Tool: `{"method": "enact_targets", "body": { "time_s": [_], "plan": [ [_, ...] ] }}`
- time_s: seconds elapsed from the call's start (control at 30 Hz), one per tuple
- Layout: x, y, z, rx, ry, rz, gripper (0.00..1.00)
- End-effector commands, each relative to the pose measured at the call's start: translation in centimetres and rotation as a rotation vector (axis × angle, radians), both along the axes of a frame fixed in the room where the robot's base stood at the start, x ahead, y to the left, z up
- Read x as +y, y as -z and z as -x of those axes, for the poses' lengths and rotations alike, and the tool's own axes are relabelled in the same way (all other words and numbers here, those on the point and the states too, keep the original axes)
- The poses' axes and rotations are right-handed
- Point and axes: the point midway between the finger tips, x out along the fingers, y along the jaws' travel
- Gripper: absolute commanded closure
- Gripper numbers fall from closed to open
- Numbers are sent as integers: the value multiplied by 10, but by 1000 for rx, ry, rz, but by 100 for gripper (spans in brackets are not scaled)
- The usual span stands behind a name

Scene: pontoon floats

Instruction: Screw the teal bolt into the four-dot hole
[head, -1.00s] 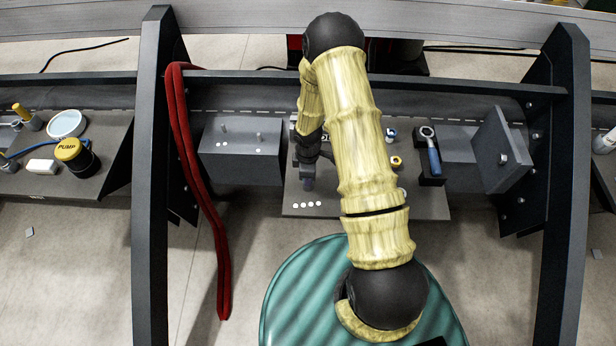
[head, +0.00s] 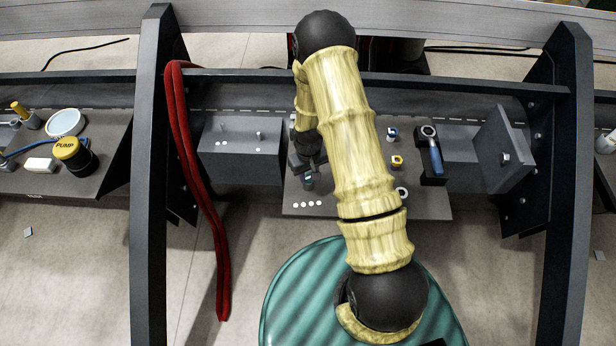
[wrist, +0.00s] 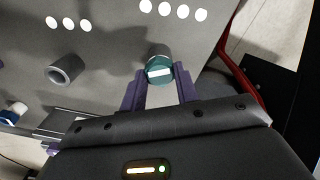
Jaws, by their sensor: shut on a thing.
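The teal bolt (wrist: 160,72) is between the two purple fingers of my gripper (wrist: 162,82) in the wrist view, its head with a white stripe facing the camera. In the head view my gripper (head: 308,174) is over the left part of the grey plate, with a little teal of the bolt (head: 309,184) showing. Four white dots (wrist: 172,10) lie on the plate just beyond the bolt; they also show in the head view (head: 307,204). A grey rim is partly visible behind the bolt. The four-dot hole itself is hidden, and I cannot tell how deep the bolt sits.
A grey open sleeve (wrist: 67,68) stands near three white dots (wrist: 68,23). On the plate's right are a yellow nut (head: 397,161), a white ring (head: 402,192) and a blue-handled wrench (head: 434,157). A red hose (head: 205,200) hangs over the rail to the left.

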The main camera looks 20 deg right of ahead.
Motion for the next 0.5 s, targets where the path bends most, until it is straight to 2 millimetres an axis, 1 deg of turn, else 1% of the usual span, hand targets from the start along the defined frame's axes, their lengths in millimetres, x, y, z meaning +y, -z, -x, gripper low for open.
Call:
{"method": "enact_targets", "body": {
  "time_s": [0.13, 0.23, 0.5],
  "plan": [
    [0, 0, 0, -1, 8, 0, 89],
    [0, 0, 0, -1, 94, 0, 89],
    [1, 0, 0, 0, 571, 0, 89]
  ]
}}
